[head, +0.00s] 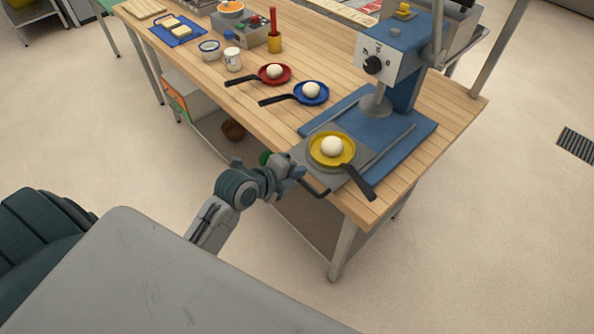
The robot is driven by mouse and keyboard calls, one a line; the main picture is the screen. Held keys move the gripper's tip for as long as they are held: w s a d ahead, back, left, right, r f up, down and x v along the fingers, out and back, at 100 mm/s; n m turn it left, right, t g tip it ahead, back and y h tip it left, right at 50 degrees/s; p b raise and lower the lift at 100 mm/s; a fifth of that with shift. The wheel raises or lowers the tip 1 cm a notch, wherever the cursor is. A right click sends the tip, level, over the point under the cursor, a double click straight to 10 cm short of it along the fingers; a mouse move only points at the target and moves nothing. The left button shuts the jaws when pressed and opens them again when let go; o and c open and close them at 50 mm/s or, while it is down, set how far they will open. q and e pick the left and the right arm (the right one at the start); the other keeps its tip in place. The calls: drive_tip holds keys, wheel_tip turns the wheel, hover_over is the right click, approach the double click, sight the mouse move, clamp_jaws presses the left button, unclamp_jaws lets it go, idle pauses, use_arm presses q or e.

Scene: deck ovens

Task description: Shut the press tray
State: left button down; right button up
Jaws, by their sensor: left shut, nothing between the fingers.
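The press (396,75) is a blue machine with a grey dial panel and a round press head, standing on a blue base at the right end of the wooden table. Its grey tray (312,162) is slid out in front of the press head, towards the table's front edge. A yellow pan (320,158) with a white ball (332,147) sits on the tray. A dark handle (318,191) shows at the tray's front. My left gripper (298,173) is shut and empty beside the tray's front left side; contact with the handle cannot be told. My right gripper is out of view.
A red pan (283,80) and a blue pan (319,98), each with a white ball, lie left of the press. The yellow pan's black handle (359,183) sticks out towards the front right. Cups and a grey box (245,34) stand further back.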

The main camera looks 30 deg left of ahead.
sight(345, 136)
use_arm(q)
drive_tip(key=w+d+b, duration=0.1)
drive_tip(key=w+d, duration=0.1)
drive_tip(key=w, duration=0.3)
drive_tip(key=w+d+b, duration=0.1)
drive_tip(key=w+d, duration=0.1)
drive_tip(key=w, duration=0.4)
drive_tip(key=w+d, duration=0.2)
drive_tip(key=w, duration=0.3)
drive_tip(key=shift+w+b, duration=0.3)
drive_tip(key=shift+b, duration=0.1)
drive_tip(key=shift+r, duration=0.1)
